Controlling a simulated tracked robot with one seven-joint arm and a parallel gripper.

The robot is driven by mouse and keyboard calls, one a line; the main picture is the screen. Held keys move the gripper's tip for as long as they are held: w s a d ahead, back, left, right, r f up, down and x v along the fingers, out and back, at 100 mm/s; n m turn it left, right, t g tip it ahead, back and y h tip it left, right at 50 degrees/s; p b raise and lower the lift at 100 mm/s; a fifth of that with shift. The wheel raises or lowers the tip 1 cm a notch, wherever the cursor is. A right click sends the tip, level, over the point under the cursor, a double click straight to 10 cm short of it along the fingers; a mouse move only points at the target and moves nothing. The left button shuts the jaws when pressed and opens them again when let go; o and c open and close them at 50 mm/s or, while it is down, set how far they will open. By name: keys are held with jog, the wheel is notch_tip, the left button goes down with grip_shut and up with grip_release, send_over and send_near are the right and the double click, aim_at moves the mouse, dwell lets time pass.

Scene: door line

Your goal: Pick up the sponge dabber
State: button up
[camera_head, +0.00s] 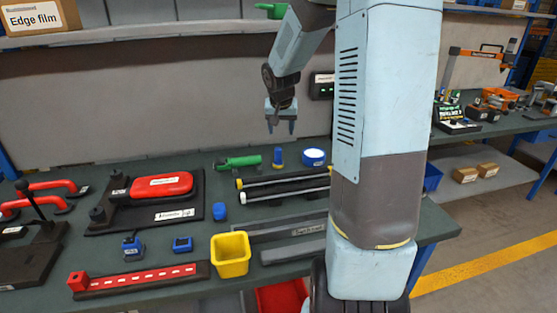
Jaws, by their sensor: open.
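A small upright blue piece with a yellowish base (278,157), which looks like the sponge dabber, stands at the back of the green bench top (165,245). It is between a green tool and a white-and-blue roll. My gripper (280,128) hangs above the bench, pointing down, with its two fingers apart and nothing between them. In the picture it is just above the blue piece, with a gap between them. How far it is in depth, I cannot tell.
The green tool (238,162) lies left of the dabber, the roll (314,157) right. Black rods (285,181) lie in front. A yellow bin (230,255), a blue cylinder (219,211) and a red-handled fixture (160,187) stand nearer. A shelf (180,30) runs above the back.

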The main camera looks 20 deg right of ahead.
aim_at(278, 149)
jog(key=x, duration=0.8)
jog(key=a+x, duration=0.1)
jog(key=x, duration=0.3)
jog(key=shift+w+f, duration=0.15)
jog(key=shift+f, duration=0.15)
grip_shut()
